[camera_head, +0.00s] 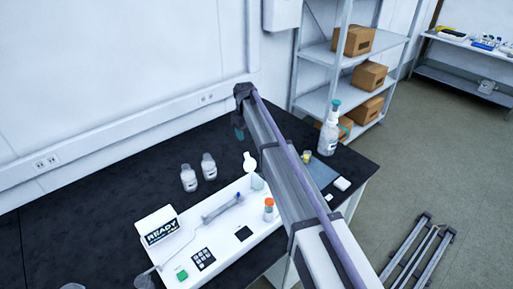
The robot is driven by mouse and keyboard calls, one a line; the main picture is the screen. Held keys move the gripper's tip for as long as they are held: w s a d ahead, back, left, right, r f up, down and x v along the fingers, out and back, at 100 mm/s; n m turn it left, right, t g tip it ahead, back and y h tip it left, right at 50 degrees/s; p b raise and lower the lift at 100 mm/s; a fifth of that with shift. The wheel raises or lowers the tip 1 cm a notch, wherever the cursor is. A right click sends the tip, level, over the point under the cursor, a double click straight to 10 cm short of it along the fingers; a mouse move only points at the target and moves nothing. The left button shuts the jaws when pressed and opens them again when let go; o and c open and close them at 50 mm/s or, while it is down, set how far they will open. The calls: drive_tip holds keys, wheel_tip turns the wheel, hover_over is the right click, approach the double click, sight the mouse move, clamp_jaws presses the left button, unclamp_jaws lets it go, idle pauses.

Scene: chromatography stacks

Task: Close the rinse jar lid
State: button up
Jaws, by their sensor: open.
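The rinse jar (257,182) appears to be the small clear, greenish jar at the back edge of the white instrument tray. Its round white lid (250,163) stands raised, so the jar looks open. My arm crosses the picture just right of the jar and may cover part of it. My gripper (239,131) is a small dark and teal shape below the arm's far end, above and slightly left of the lid in the picture. It is open, with nothing seen in it, and appears apart from the lid. Its fingers are small and partly hidden.
The white tray (222,262) holds a READY display (161,232), an orange-capped vial (268,209) and a green button (182,275). Two white bottles (198,172) stand behind it. A teal-topped bottle (329,130) stands at right on the black bench (95,215), whose left part is clear.

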sight(247, 153)
wheel_tip(247, 153, down, 11)
drive_tip(key=b, duration=1.1)
drive_tip(key=shift+r, duration=0.1)
clamp_jaws()
